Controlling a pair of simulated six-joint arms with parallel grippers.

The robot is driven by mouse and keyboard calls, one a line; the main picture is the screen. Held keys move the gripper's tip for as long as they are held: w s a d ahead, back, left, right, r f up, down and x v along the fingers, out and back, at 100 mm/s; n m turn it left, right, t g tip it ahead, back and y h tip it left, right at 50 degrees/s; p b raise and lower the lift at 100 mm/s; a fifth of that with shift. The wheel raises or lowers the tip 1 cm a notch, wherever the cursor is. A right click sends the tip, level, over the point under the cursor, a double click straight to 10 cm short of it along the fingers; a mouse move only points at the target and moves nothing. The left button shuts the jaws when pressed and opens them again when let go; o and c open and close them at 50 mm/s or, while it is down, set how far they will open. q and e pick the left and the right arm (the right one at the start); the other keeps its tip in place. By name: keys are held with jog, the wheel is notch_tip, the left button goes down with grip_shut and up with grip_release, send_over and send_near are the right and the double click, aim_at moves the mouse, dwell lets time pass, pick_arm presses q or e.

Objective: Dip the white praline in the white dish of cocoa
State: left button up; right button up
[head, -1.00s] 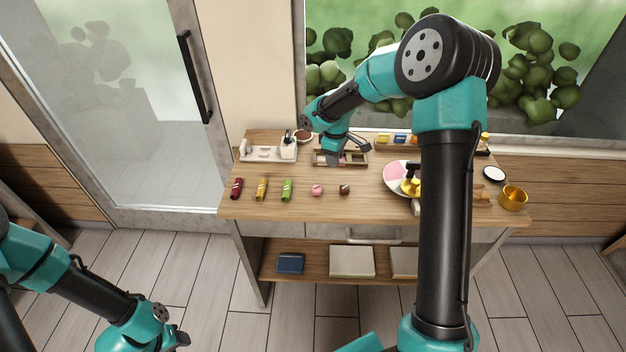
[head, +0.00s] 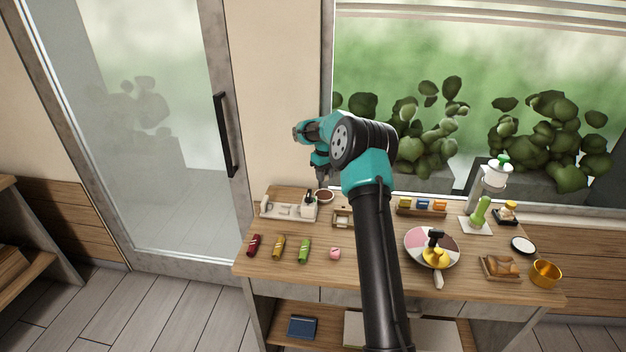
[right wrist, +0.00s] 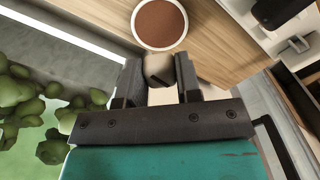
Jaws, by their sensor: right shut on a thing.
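The white dish of cocoa (head: 325,196) stands at the back of the table, left of centre. It also shows in the right wrist view as a white rim around brown cocoa (right wrist: 160,24). My right gripper (head: 321,182) is above the dish in the head view, pointing down. In the right wrist view it is shut on the white praline (right wrist: 158,68), whose dark-marked face shows between the fingers. The praline appears just short of the dish's rim in that view; its height over the cocoa is hard to tell. My left gripper is out of view.
A white tray (head: 272,208) stands left of the dish and a wooden box (head: 343,228) just right of it. Wrapped sweets (head: 278,246) and a pink praline (head: 335,253) lie in front. My right arm hides part of the table centre.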

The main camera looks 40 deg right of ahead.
aim_at(324, 195)
jog(key=shift+s, duration=0.1)
jog(key=shift+f, duration=0.1)
jog(key=shift+f, duration=2.95)
jog(key=shift+f, duration=0.65)
dwell(0.4)
jog(key=shift+r, duration=0.1)
jog(key=shift+r, duration=3.5)
